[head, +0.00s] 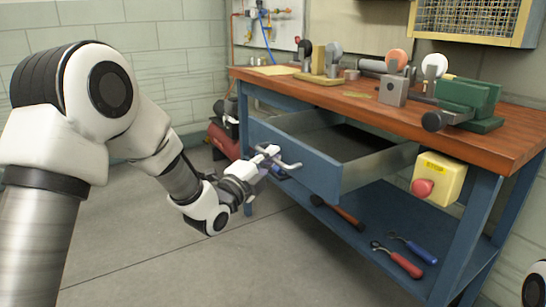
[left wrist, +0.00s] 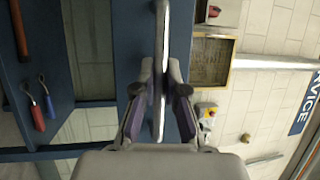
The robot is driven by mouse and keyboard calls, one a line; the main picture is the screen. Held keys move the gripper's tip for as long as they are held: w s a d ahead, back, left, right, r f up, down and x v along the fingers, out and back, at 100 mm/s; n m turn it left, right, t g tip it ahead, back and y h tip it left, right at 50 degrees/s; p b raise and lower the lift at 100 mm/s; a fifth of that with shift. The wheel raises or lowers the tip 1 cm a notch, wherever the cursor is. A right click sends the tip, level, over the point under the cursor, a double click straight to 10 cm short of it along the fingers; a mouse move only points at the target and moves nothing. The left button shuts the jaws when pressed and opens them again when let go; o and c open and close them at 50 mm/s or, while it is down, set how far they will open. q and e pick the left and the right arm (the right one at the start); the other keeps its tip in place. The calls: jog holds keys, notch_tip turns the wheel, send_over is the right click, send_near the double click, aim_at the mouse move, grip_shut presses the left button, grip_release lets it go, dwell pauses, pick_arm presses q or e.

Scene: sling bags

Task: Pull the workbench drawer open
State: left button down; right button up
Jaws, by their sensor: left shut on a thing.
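The workbench (head: 440,118) has a wooden top and a blue frame. Its blue drawer (head: 300,160) stands pulled out from under the top, and its grey inside shows. The metal bar handle (head: 288,166) is on the drawer front. My left gripper (head: 268,158) is shut on this handle at the drawer front. In the left wrist view the handle (left wrist: 161,60) runs upright in the picture between the fingers of my left gripper (left wrist: 160,98), with the blue drawer front behind. My right gripper is not in view.
A lower shelf (head: 375,215) holds a hammer (head: 338,211) and hand tools with red and blue handles. A yellow box with a red button (head: 438,178) is on the bench's front right. A green vise (head: 470,100) stands on top. The floor in front is clear.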

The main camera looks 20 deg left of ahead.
pick_arm(q)
jog(key=shift+s+a, duration=0.2)
jog(key=shift+s, duration=0.1)
jog(key=c, duration=1.2)
grip_release()
jog(key=v, duration=1.2)
